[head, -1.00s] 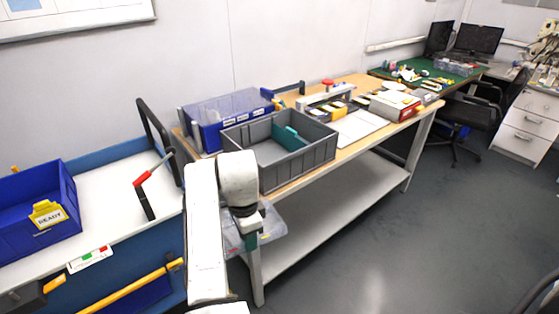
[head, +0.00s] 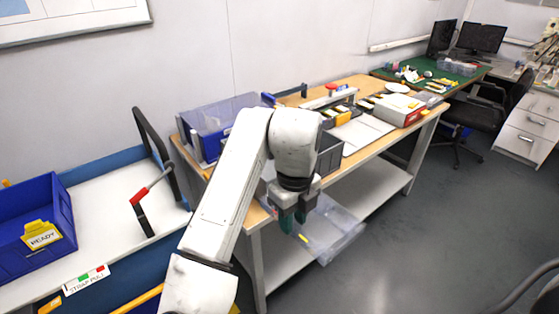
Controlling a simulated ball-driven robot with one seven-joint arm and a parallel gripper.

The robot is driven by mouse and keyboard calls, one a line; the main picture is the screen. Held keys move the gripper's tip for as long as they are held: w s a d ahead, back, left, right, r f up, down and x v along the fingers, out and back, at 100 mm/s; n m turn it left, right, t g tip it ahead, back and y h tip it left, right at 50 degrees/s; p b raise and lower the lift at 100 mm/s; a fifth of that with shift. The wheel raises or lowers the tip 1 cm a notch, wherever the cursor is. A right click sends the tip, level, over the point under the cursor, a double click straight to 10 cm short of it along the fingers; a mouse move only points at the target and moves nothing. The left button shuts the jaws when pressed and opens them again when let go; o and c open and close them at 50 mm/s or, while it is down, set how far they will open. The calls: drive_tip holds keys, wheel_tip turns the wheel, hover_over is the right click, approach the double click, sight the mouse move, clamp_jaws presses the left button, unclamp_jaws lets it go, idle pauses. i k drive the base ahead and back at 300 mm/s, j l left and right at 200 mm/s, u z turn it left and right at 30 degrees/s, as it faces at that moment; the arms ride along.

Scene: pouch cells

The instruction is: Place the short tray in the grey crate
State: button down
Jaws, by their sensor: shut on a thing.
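My gripper (head: 291,218) is in front of the bench's near edge and points down. It is shut on a clear, see-through tray (head: 336,234), the short tray as far as I can tell. The tray hangs tilted, out over the floor side of the bench. The grey crate (head: 330,156) stands on the bench top behind my arm. My arm hides most of it, and only its right end shows. The inside of the crate is hidden now. The tray is outside the crate, nearer to me and lower than its rim.
A blue bin with a clear lid (head: 212,128) stands left of the crate. A red-and-white box (head: 398,110) and a white sheet (head: 360,134) lie to the right on the bench (head: 390,146). A white cart (head: 110,198) with a black handle and a blue bin (head: 32,222) is at left.

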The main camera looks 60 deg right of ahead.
sight(271, 172)
drive_tip(key=i+l, duration=1)
drive_tip(key=l, duration=0.2)
